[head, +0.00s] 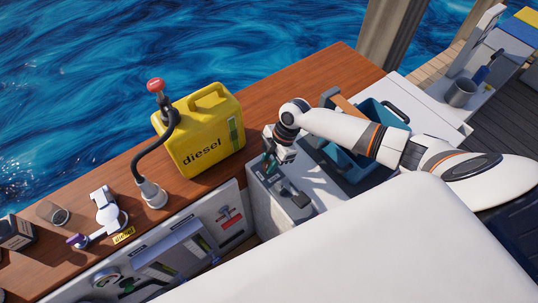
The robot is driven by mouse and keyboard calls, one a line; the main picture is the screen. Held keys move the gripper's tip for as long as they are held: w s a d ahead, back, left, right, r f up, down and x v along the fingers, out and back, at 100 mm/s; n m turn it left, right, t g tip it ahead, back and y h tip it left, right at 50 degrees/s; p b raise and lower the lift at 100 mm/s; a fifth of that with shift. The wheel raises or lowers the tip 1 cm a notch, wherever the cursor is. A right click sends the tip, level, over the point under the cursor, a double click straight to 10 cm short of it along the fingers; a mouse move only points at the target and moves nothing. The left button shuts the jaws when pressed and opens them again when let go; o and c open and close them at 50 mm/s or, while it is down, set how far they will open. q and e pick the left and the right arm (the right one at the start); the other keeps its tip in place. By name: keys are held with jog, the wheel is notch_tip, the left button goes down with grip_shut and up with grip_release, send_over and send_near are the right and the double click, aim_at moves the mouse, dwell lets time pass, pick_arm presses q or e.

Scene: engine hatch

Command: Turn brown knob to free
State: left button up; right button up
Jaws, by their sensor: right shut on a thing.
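My right gripper (269,165) points down over the rear left part of a grey-white box (270,210) beside the wooden counter. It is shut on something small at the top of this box. The fingers and wrist cover what they hold, and its colour cannot be made out. I cannot clearly see a brown knob anywhere. A dark handle or lever (296,196) lies on the box top just to the right of the gripper. My left gripper is not in view.
A yellow diesel can (205,140) stands left of the gripper. A black hose with a red-topped nozzle (155,86) and a white fitting (107,210) are on the wooden counter (300,82). A blue crate (387,113) sits behind my right forearm. Water lies beyond the counter.

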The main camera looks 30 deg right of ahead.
jog(key=m+p, duration=0.1)
jog(key=m+t+p, duration=0.1)
jog(key=m, duration=0.1)
jog(key=m+p, duration=0.1)
jog(key=shift+s+r+t, duration=0.1)
jog(key=shift+r+t, duration=0.15)
jog(key=shift+t, duration=0.15)
jog(key=shift+f+m+t+h+p, duration=0.1)
jog(key=shift+m+t+h+p, duration=0.35)
jog(key=shift+m+p, duration=1)
jog(key=shift+m, duration=0.25)
jog(key=o, duration=1)
jog(key=shift+f, duration=0.1)
jog(key=shift+c, duration=0.2)
jog(key=shift+s, duration=0.1)
jog(key=b+v, duration=0.2)
jog(key=v, duration=1)
jog(key=shift+a, duration=0.1)
